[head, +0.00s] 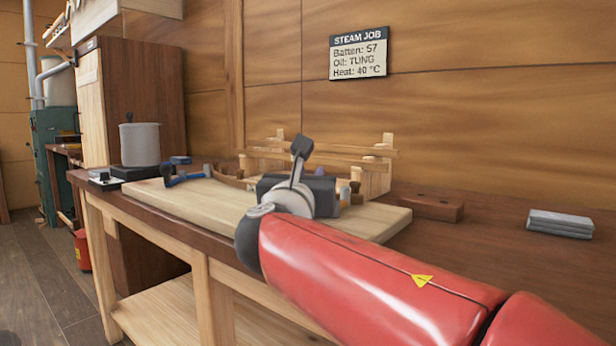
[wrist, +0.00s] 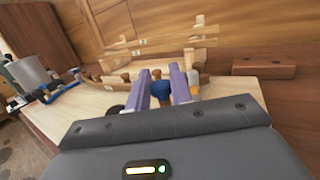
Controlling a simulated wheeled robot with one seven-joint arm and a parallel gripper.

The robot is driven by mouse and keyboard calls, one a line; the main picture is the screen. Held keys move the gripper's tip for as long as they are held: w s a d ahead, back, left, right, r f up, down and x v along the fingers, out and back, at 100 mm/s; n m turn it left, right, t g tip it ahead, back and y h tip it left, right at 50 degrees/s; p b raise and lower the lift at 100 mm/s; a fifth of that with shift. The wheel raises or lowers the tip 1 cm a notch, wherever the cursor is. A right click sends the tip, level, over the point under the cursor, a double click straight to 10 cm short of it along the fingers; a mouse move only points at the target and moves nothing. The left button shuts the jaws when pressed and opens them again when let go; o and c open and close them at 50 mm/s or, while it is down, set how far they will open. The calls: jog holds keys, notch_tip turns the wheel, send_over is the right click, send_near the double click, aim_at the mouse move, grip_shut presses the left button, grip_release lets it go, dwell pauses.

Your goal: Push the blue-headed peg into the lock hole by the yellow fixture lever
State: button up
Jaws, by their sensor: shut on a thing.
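In the wrist view, my gripper (wrist: 160,87) has two purple fingers closed on the blue-headed peg (wrist: 160,89). The gripper is over the pale board (wrist: 237,98), in front of the wooden fixture (wrist: 125,72). A small yellowish piece (wrist: 194,78) stands just right of the right finger; I cannot tell if it is the yellow lever. The lock hole cannot be made out.
A blue clamp (head: 186,177) lies at the board's left, near a grey pot (head: 140,144) on a dark base. A brown block (head: 431,207) and a grey slab stack (head: 560,223) lie to the right. The bench between them is clear. A wooden wall stands close behind.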

jog(key=shift+f, duration=0.25)
jog(key=shift+f+b, duration=1)
jog(key=shift+b, duration=0.05)
jog(key=o, duration=1)
jog(key=shift+r, duration=0.1)
notch_tip(320, 180, up, 8)
jog(key=p, duration=0.7)
